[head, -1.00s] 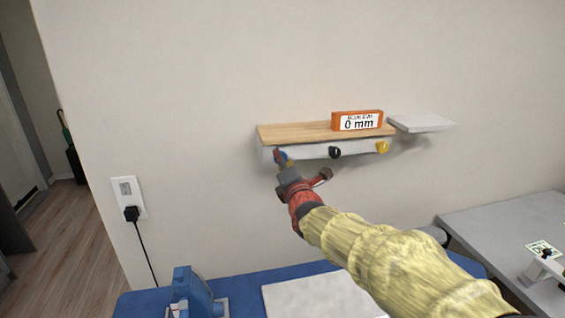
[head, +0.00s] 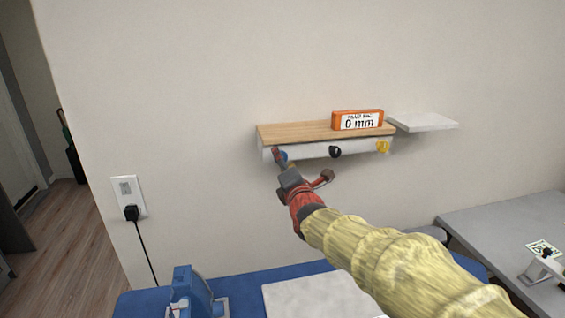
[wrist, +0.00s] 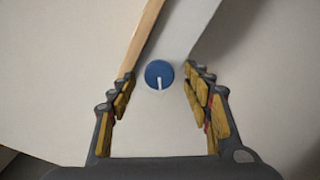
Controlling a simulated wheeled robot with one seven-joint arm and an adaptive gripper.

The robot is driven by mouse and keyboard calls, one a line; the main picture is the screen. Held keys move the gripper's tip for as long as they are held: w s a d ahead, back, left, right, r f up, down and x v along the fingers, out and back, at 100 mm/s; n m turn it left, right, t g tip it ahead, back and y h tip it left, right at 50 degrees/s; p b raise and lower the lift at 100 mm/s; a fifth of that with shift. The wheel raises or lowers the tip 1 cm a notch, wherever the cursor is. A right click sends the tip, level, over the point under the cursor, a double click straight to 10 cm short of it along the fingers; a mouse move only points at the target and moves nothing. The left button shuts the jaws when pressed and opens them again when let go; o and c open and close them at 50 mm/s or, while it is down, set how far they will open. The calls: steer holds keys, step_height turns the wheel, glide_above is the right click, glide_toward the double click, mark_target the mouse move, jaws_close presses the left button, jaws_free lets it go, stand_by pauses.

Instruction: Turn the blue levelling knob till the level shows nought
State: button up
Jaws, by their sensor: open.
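The blue knob (wrist: 159,75) sits on the white front rail under the wooden shelf, at its left end. In the wrist view it carries a white pointer line aimed towards the bottom of the picture. In the head view the blue knob (head: 283,156) is partly hidden by my gripper (head: 278,158). My gripper (wrist: 160,90) is open, with one finger on each side of the knob and a visible gap to both. The orange level (head: 358,112) stands on the wooden shelf (head: 300,132), and its display reads "0 mm".
A black knob (head: 335,151) and a yellow knob (head: 383,147) sit farther right on the same rail. A small white shelf (head: 424,122) is to the right. A wall socket (head: 128,196) with a plugged cord is at left. A blue-topped table (head: 245,288) lies below.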

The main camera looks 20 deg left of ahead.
steer(key=v, duration=1.1)
steer(key=shift+s+d+f, duration=0.1)
steer(key=s+d+f+m+g+h, duration=0.1)
steer(key=s+f+m+g+h, duration=0.2)
steer(key=f+m, duration=0.65)
steer(key=s+d+f+m+g+h, duration=0.1)
steer(key=s+d+f+m+g, duration=0.3)
steer(key=s+d+f+m, duration=0.3)
steer(key=s+d+f+m+g+h, duration=0.2)
steer(key=s+d+m+g+h, duration=0.2)
steer(key=s+d+m, duration=1.15)
steer(key=s+d+r, duration=0.2)
steer(key=d, duration=0.4)
steer(key=s+d+r+n+t+h+p, duration=0.1)
steer(key=s+d+r, duration=0.1)
steer(key=d, duration=0.5)
steer(key=shift+s+d+r+n, duration=0.3)
steer(key=shift+s+d, duration=0.05)
steer(key=shift+s, duration=0.35)
